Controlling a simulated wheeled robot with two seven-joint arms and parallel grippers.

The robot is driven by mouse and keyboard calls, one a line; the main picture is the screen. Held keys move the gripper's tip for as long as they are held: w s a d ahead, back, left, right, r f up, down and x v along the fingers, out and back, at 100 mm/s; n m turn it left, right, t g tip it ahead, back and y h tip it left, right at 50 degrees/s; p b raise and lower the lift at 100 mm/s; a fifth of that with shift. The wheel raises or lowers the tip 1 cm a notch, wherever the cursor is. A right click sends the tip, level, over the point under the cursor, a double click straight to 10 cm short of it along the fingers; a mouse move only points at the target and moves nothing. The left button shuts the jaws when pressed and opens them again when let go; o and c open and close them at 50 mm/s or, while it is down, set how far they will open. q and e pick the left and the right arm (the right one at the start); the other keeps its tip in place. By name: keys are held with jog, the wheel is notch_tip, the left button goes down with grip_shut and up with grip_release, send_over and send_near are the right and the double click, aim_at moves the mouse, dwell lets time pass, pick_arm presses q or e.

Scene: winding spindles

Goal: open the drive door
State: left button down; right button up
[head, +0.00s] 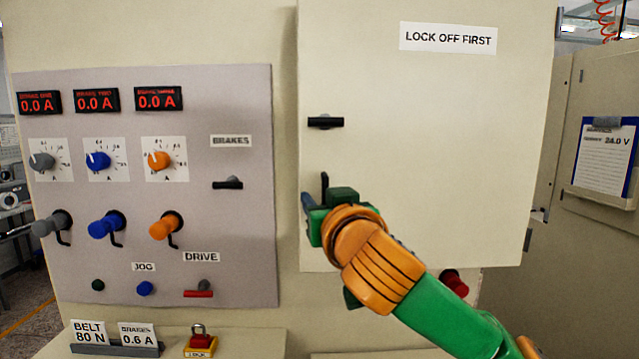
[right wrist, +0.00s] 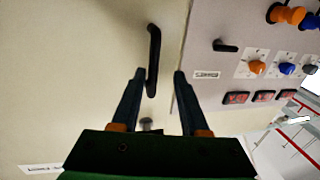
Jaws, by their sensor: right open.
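The drive door (head: 440,130) is a large cream panel labelled "LOCK OFF FIRST"; it looks shut. Near its left edge are a black horizontal latch (head: 325,122) and, below it, a black upright handle (head: 324,184). My right gripper (head: 308,205) is at the handle, and its palm and wrist hide the handle's lower part. In the right wrist view the fingers (right wrist: 159,74) are open, with the handle (right wrist: 153,50) showing between and beyond the tips. I cannot tell whether they touch it. My left gripper is not in view.
Left of the door, a grey panel (head: 245,230) carries dials, coloured knobs with hooks, a black BRAKES switch (head: 228,183) and a red DRIVE switch (head: 198,292). A red padlock (head: 200,340) stands on the ledge below. A clipboard (head: 605,155) hangs at right.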

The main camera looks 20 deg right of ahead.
jog(key=shift+w+d+r, duration=0.1)
jog(key=shift+w+d, duration=0.15)
jog(key=shift+w, duration=0.35)
jog(key=shift+w+d+f, duration=0.25)
jog(key=shift+w+d, duration=0.05)
jog(key=shift+d, duration=0.15)
jog(key=shift+s+a, duration=0.15)
jog(key=shift+a, duration=0.05)
grip_shut()
jog(key=shift+r, duration=0.1)
